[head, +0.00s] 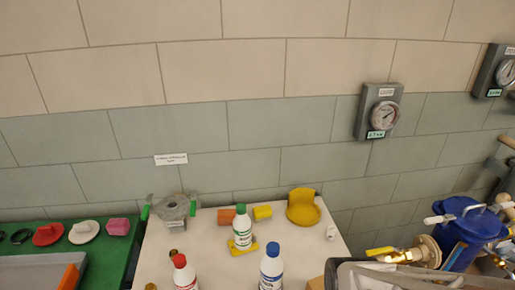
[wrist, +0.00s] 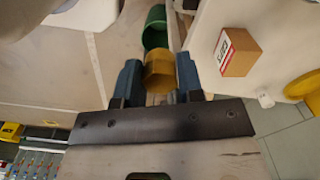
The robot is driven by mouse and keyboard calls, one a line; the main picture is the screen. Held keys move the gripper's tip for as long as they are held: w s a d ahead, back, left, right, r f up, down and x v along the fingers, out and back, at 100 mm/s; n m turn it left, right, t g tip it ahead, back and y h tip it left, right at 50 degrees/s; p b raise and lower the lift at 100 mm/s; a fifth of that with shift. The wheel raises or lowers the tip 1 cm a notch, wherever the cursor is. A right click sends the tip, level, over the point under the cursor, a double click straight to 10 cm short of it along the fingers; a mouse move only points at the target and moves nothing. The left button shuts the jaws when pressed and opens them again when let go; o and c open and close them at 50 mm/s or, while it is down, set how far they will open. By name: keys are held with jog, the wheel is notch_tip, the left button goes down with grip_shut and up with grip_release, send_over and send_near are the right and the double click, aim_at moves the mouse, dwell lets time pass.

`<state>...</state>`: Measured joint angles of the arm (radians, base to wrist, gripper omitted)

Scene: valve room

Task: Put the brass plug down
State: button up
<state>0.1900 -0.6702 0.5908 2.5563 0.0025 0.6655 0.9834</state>
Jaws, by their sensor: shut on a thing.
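My gripper (wrist: 160,84) shows in the wrist view with its two blue fingers on either side of the brass plug (wrist: 159,71). It is shut on this yellow-brown, six-sided plug. A green round, hollow-looking piece (wrist: 155,28) shows just beyond the plug; I cannot tell whether the two touch. What lies directly under the plug is mostly hidden. I cannot make out my gripper or the held plug in the head view.
In the head view, a white table (head: 210,262) carries a green-capped bottle (head: 242,232), a red-capped bottle (head: 184,273), a blue-capped bottle (head: 271,269) and a yellow dish (head: 303,210). A cardboard box (wrist: 239,55) sits beside my gripper in the wrist view.

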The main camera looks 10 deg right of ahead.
send_over(320, 283)
jog(key=shift+a+f, duration=0.1)
jog(key=shift+f, duration=0.6)
dwell(0.4)
jog(key=shift+f, duration=1.75)
jog(key=shift+f, duration=0.1)
jog(key=o, duration=1)
notch_tip(320, 283, up, 12)
